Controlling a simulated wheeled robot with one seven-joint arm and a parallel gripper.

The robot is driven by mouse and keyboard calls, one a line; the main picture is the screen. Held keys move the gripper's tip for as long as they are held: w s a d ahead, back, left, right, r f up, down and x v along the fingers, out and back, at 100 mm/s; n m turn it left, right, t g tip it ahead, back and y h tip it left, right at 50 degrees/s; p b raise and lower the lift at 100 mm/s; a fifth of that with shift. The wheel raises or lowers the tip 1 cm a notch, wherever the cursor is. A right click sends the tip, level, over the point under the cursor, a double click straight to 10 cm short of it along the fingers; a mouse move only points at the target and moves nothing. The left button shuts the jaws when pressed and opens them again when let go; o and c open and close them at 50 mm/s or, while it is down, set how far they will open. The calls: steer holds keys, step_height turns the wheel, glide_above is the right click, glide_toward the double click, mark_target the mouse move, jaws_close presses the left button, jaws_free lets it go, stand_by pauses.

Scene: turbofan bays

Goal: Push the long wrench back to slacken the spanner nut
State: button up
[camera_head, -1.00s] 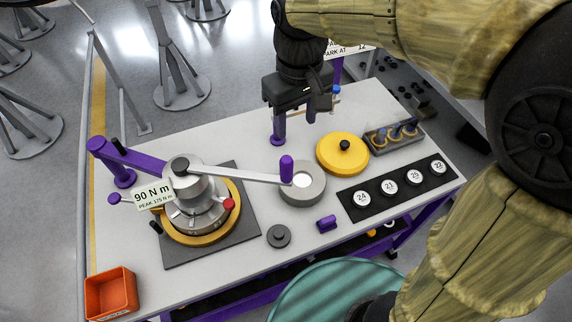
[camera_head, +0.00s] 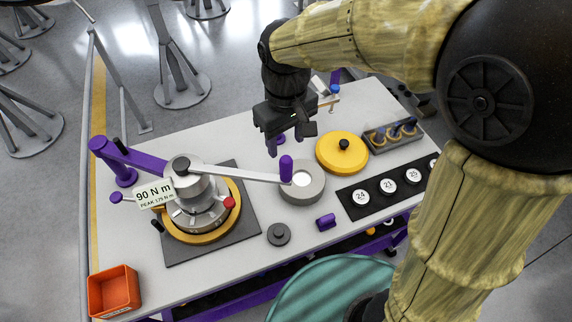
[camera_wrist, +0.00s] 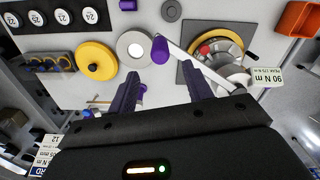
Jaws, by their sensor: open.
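The long wrench (camera_head: 238,174) is a grey bar reaching right from the top of the spanner nut fixture. Its purple upright handle (camera_head: 286,168) is at the free end, above a grey ring. The spanner nut fixture (camera_head: 196,208) is a silver cylinder on a yellow ring, with a 90 N m sign. My gripper (camera_head: 286,146) is open and empty, just behind the purple handle and apart from it. In the wrist view the purple handle (camera_wrist: 160,49) lies beyond my two fingers (camera_wrist: 167,92). The nut itself is hidden under the cylinder.
A yellow lidded disc (camera_head: 342,155), a grey tray of pegs (camera_head: 392,136) and a black strip of numbered discs (camera_head: 387,186) are on the right. A purple reaction arm (camera_head: 132,158) stands left. An orange bin (camera_head: 113,291) is at the front left corner.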

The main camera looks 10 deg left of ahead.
mark_target(286, 168)
step_height(286, 168, down, 11)
steer(key=shift+r+p, duration=0.1)
steer(key=shift+p, duration=0.75)
jaws_close()
